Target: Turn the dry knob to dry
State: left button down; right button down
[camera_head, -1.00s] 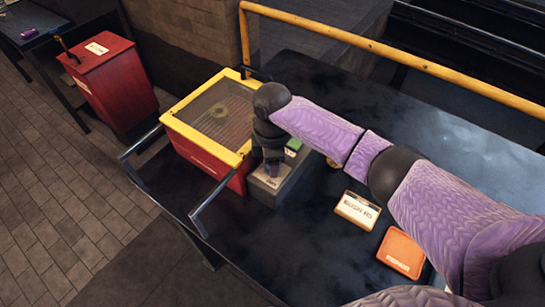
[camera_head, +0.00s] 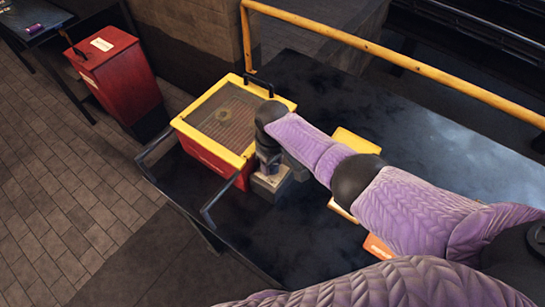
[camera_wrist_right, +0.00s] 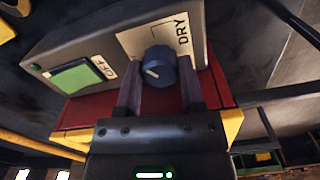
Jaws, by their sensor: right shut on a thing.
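The dry knob (camera_wrist_right: 160,67) is a dark blue round knob with a white pointer mark, on a grey control box (camera_wrist_right: 108,48). The word DRY (camera_wrist_right: 182,33) is printed on a pale plate beside it. In the right wrist view the pointer mark is on the knob's lower left side, away from that word. My right gripper (camera_wrist_right: 160,85) has its fingers on either side of the knob and is shut on it. In the head view the control box (camera_head: 271,188) stands beside the red and yellow cabinet, mostly under my right gripper (camera_head: 269,172). My left gripper is not in view.
A green button (camera_wrist_right: 75,77) marked OFF is on the same box. The red cabinet with yellow-framed lid (camera_head: 215,155) stands left of it on the dark table (camera_head: 300,250). An orange card (camera_head: 378,247) is partly behind my arm. A yellow rail (camera_head: 400,65) runs behind.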

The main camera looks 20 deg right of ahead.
jog(key=m+p, duration=0.1)
jog(key=m, duration=0.2)
jog(key=shift+m, duration=0.3)
jog(key=shift+m+p, duration=0.4)
jog(key=shift+m, duration=1.3)
jog(key=shift+c, duration=1)
grip_release()
notch_tip(320, 180, up, 9)
jog(key=p, duration=0.6)
jog(key=shift+r, duration=0.5)
